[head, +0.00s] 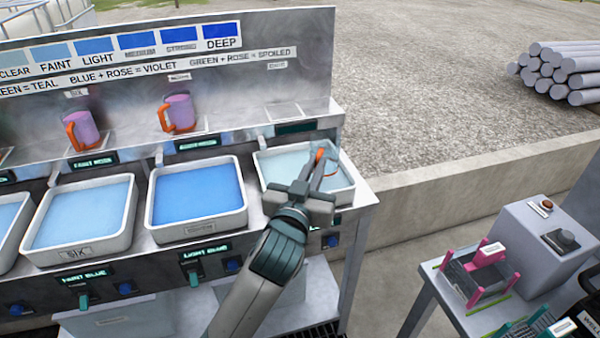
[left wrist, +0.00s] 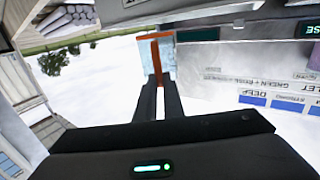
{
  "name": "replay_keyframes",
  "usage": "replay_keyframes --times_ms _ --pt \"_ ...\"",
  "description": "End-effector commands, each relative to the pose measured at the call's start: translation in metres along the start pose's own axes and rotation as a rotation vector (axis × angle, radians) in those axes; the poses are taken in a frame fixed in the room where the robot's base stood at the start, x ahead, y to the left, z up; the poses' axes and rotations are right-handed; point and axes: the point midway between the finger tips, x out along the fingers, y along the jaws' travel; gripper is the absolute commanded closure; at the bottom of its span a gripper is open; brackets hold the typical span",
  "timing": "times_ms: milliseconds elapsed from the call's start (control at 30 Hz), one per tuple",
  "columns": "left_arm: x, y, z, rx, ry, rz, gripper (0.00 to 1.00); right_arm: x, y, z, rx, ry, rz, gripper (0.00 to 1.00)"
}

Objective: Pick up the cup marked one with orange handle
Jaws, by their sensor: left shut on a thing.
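My left gripper (head: 318,168) is over the right-hand white tray (head: 268,196), its fingers shut on an orange handle (head: 320,156). In the left wrist view the orange handle (left wrist: 155,58) stands between the fingertips (left wrist: 158,85). Pale blue cup walls (left wrist: 146,60) show behind it. In the head view the gripper hides much of the cup, and I cannot read a number on it. Two pink-violet cups with orange handles, one at the middle (head: 180,112) and one further left (head: 84,129), stand on the back ledge. My right gripper is not in view.
Trays of blue liquid stand to the left, one deeper blue (head: 198,229) and one lighter (head: 82,250). A sign panel (head: 150,50) rises behind. A side table (head: 440,290) with a pink-handled rack (head: 478,272) and a grey box (head: 545,235) stands at right.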

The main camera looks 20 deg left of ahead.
Motion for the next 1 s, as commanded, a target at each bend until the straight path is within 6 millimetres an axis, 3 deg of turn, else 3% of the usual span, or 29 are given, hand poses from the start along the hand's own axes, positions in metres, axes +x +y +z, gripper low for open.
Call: replay_keyframes --times_ms 200,400,633,1000 --pt "-0.009 0.037 -0.023 -0.004 0.002 0.002 1.00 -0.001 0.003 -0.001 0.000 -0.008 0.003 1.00" --pt "-0.015 0.059 -0.036 -0.002 0.001 0.001 1.00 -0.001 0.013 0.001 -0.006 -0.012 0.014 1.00" --pt "-0.017 0.068 -0.042 0.000 0.001 -0.001 1.00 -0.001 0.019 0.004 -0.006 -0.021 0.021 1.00" --pt "-0.017 0.069 -0.043 0.001 0.000 0.000 1.00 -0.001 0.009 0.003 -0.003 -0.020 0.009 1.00"
